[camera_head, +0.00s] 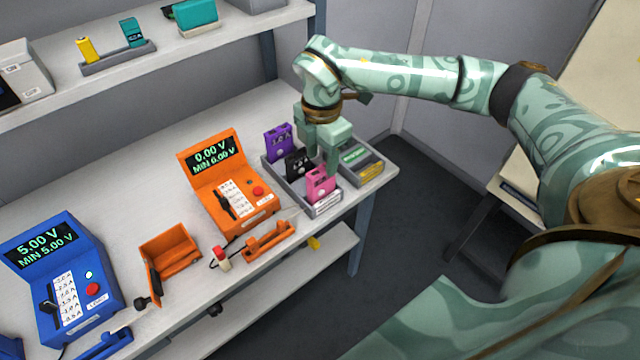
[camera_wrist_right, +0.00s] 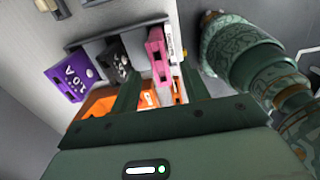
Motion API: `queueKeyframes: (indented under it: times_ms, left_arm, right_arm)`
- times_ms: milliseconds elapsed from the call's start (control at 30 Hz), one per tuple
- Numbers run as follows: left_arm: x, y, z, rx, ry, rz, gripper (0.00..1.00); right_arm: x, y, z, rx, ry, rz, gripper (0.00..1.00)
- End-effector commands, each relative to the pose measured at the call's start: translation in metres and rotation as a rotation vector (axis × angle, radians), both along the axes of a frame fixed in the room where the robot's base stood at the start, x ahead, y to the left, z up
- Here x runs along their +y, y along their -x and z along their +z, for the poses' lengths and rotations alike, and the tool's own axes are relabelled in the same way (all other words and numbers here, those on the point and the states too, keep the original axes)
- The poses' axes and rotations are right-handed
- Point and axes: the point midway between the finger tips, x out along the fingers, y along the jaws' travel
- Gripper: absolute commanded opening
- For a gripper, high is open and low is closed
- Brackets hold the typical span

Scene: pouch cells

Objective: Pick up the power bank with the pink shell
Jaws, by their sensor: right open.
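The pink power bank (camera_head: 320,186) stands upright at the front of a grey divided tray (camera_head: 328,209) on the bench. My right gripper (camera_head: 321,158) points down over the tray, just above and behind the pink one. In the right wrist view, the pink power bank (camera_wrist_right: 157,52) shows between the two open fingers of my right gripper (camera_wrist_right: 161,70), with visible gaps. I cannot tell whether either finger touches it. My left gripper is out of view.
A black power bank (camera_head: 298,164) and a purple one (camera_head: 278,143) stand behind the pink one in the same row. Other cells (camera_head: 369,171) lie in the right compartment. An orange tester (camera_head: 230,190) stands left of the tray, a blue tester (camera_head: 62,268) further left.

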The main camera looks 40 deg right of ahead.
Motion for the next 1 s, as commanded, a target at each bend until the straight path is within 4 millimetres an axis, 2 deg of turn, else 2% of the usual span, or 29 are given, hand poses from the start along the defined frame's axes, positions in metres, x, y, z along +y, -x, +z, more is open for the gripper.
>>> queueKeyframes:
  times_ms: [167, 433, 667, 833, 1000]
  left_arm:
    - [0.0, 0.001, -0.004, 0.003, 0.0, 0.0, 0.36]
    - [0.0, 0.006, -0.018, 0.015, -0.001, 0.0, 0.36]
    - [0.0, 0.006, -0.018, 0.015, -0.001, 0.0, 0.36]
    - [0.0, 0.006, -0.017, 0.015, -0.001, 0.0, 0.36]
    - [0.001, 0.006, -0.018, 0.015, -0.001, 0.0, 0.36]
  right_arm:
    - [0.0, 0.0, -0.012, 0.002, 0.0, 0.0, 0.45]
    - [0.001, 0.0, -0.055, 0.002, 0.0, 0.002, 0.45]
    - [0.001, 0.0, -0.056, -0.001, 0.0, 0.002, 0.45]
    - [0.001, 0.0, -0.055, -0.001, 0.0, 0.001, 0.01]
    - [0.0, -0.001, -0.055, -0.001, 0.0, 0.001, 0.0]
